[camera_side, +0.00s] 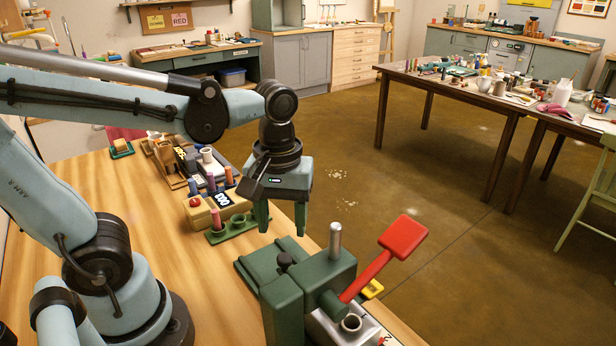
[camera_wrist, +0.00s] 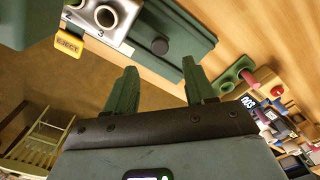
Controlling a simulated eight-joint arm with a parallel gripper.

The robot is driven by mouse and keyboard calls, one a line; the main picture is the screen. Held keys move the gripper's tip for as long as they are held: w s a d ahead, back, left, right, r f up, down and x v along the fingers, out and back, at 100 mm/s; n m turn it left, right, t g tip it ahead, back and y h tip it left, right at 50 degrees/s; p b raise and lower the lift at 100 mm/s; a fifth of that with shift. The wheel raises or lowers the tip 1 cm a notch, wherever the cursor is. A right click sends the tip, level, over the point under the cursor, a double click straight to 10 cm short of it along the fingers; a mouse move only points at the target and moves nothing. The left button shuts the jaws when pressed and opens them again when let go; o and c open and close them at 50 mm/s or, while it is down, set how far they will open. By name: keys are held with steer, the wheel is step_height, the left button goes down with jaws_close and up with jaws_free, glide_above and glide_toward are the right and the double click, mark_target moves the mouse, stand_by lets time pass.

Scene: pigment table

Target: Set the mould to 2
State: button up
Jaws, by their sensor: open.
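The mould is a silver block (camera_side: 352,325) with round cavities, at the front of the green press (camera_side: 283,305); it is partly cut off. In the wrist view, the mould (camera_wrist: 122,30) shows two dark cavities and small numerals, one looking like a 3. The press has a red lever (camera_side: 385,260) raised to the right. My gripper (camera_side: 281,225) is open and empty, fingers down, above and behind the press; its fingers also show in the wrist view (camera_wrist: 160,85).
A yellow EJECT tab (camera_wrist: 68,44) sits beside the mould. A green holder (camera_side: 232,229) and a box with a 003 display (camera_side: 221,199) stand left of my gripper. Bottles and trays (camera_side: 165,155) lie farther back. The left tabletop (camera_side: 110,215) has bare wood.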

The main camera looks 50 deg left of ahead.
steer(key=shift+r, duration=2.4)
steer(key=w+a+f+m+t, duration=0.2)
steer(key=w+f+m+t, duration=0.1)
steer(key=m+t, duration=0.4)
steer(key=shift+w+a+f+m, duration=0.25)
steer(key=shift+a+f+m, duration=0.2)
steer(key=shift+m, duration=0.55)
